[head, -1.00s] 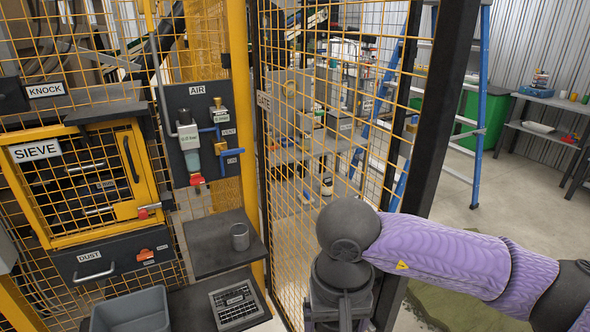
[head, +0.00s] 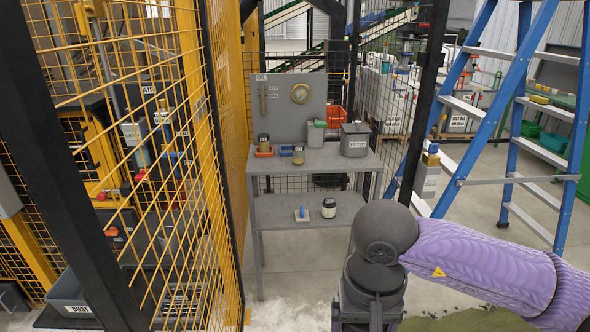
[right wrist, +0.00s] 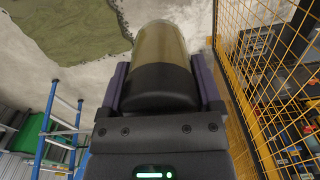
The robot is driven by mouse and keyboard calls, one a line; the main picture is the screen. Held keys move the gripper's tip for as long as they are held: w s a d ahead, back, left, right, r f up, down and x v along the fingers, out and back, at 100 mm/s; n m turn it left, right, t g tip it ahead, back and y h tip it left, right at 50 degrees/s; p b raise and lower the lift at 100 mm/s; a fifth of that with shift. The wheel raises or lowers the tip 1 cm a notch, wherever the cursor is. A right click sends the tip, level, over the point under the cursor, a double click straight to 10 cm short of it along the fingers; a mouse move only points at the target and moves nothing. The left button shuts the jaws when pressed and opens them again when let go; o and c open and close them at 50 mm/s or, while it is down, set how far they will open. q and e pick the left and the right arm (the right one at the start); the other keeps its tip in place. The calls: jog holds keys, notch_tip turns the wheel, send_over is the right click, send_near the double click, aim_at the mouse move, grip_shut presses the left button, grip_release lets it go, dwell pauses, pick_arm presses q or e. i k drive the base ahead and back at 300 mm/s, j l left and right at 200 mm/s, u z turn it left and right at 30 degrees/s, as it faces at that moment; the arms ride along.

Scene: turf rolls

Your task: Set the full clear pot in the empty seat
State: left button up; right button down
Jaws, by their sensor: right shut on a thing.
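In the right wrist view, my right gripper (right wrist: 163,82) is shut on a clear pot (right wrist: 165,45) with brownish-yellow contents and a dark end nearest me. In the head view my right arm shows, but its jaws and the pot are hidden. A grey bench (head: 318,160) has a board marked OIL (head: 290,105). On its top are a dark-lidded pot (head: 263,143) in a red-orange holder (head: 264,153), and another small pot (head: 298,156) beside a blue piece (head: 286,150). I cannot tell which seat is empty. My left gripper is not in view.
A yellow mesh fence (head: 215,150) with dark posts stands left of the bench. A blue ladder (head: 490,110) stands at right. A FILTER bin (head: 355,140) sits on the bench top; a black-and-white pot (head: 328,208) stands on the lower shelf. Floor before the bench is clear.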

aim_at(289, 153)
jog(key=i+u, duration=0.1)
jog(key=i, duration=0.4)
jog(key=i+l+u, duration=0.15)
jog(key=i, duration=0.35)
jog(key=i+l+u, duration=0.1)
jog(key=i, duration=0.4)
jog(key=i+l+u, duration=0.1)
jog(key=i+l, duration=0.2)
jog(key=i, duration=0.2)
jog(key=i+u, duration=0.1)
jog(key=i, duration=0.35)
jog(key=i+l+u, duration=0.1)
jog(key=i, duration=0.35)
jog(key=i+l+u, duration=0.1)
jog(key=i, duration=0.35)
